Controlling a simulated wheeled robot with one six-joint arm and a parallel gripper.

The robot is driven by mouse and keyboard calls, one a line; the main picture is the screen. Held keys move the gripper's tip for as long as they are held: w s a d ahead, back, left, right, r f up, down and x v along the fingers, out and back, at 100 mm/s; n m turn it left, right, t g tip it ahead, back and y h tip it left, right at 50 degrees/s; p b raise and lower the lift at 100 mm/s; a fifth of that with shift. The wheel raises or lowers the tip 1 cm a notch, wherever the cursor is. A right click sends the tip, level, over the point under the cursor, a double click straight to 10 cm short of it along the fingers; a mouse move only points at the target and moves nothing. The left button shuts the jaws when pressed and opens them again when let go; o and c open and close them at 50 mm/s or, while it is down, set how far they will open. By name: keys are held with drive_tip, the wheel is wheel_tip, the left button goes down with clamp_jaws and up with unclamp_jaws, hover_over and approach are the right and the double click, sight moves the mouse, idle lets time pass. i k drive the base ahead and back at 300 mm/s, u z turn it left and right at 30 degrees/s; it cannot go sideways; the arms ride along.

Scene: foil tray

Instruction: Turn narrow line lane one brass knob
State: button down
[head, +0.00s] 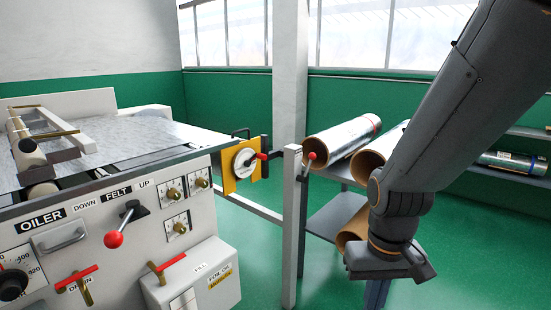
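Several small brass knobs sit on square white dial plates on the front of the oiler machine (60,242). One brass knob (173,194) is at the upper left, another brass knob (201,182) is at the upper right, and a third brass knob (180,228) is lower down. The plate markings are too small to read, so I cannot tell which is narrow line lane one. My gripper (392,272) hangs at the right, well apart from the knobs. Its fingers are not clear enough to tell whether it is open or shut.
A red-ball lever (114,239) sticks out left of the knobs, with red-handled brass valves (165,265) below. A yellow plate with a white dial (244,161) and a white post (291,225) stand between the panel and my arm. Foil rolls (345,138) lie on a rack behind.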

sight(172, 193)
drive_tip(key=u, duration=0.45)
drive_tip(key=k, duration=1.05)
drive_tip(key=u, duration=0.85)
drive_tip(key=i, duration=1.1)
drive_tip(key=u, duration=0.35)
